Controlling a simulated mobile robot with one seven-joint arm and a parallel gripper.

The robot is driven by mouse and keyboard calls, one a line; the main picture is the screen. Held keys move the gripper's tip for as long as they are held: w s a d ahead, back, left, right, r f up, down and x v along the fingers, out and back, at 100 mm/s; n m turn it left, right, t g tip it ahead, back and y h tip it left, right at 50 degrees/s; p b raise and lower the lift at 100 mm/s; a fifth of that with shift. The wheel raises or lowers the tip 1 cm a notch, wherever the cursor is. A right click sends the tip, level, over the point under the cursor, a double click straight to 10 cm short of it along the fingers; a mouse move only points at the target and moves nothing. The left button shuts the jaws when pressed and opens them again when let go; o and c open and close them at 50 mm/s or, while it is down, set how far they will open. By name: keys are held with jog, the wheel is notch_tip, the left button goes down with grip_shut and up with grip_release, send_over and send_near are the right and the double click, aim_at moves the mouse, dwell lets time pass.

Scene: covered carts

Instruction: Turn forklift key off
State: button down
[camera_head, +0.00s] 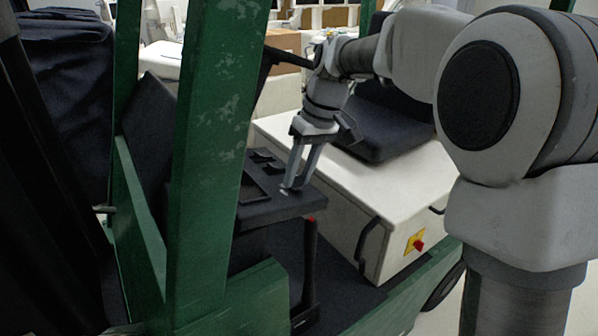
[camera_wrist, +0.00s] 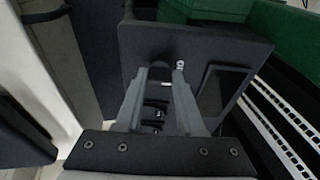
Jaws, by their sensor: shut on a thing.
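My gripper (camera_head: 291,184) reaches down to the dark dashboard panel (camera_head: 262,208) of the green forklift. In the wrist view its two fingers (camera_wrist: 160,70) straddle a small dark piece, which appears to be the forklift key (camera_wrist: 161,62). The fingers are shut on it, with a gap the width of the piece between the tips. A small silvery fitting (camera_wrist: 180,64) shows at the right fingertip. In the head view the key is too small and too hidden by the fingers to tell its turn angle.
A green post (camera_head: 215,120) stands left of the panel. A lever with a red tip (camera_head: 310,255) rises just below it. The white seat housing (camera_head: 375,195) with a black seat and a red button on yellow (camera_head: 417,243) lies to the right. Several dark switches (camera_wrist: 155,113) sit between my fingers.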

dwell(0.4)
jog(key=c, duration=0.5)
grip_release()
jog(key=p+v, duration=0.2)
jog(key=v, duration=1.5)
jog(key=shift+r+p, duration=0.25)
jog(key=shift+p, duration=0.1)
jog(key=shift+s, duration=0.1)
jog(key=s+d+f+m+t+h, duration=0.1)
jog(key=s+d+f+m, duration=0.1)
jog(key=s, duration=0.6)
jog(key=s+d+f+m+t+h, duration=0.1)
jog(key=s+d+f+m+t, duration=0.1)
jog(key=s+d+f, duration=0.2)
jog(key=s+d+f+m+t+h, duration=0.1)
jog(key=s+d+f+m+t, duration=0.1)
jog(key=s+f, duration=0.6)
jog(key=shift+s+d+f+m, duration=0.1)
jog(key=shift+s+d, duration=0.05)
jog(key=shift+s, duration=0.55)
jog(key=shift+s+d+f+m, duration=0.1)
jog(key=shift+s, duration=0.55)
jog(key=shift+s+d+f+m, duration=0.1)
jog(key=shift+s+d, duration=0.05)
jog(key=shift+s, duration=0.55)
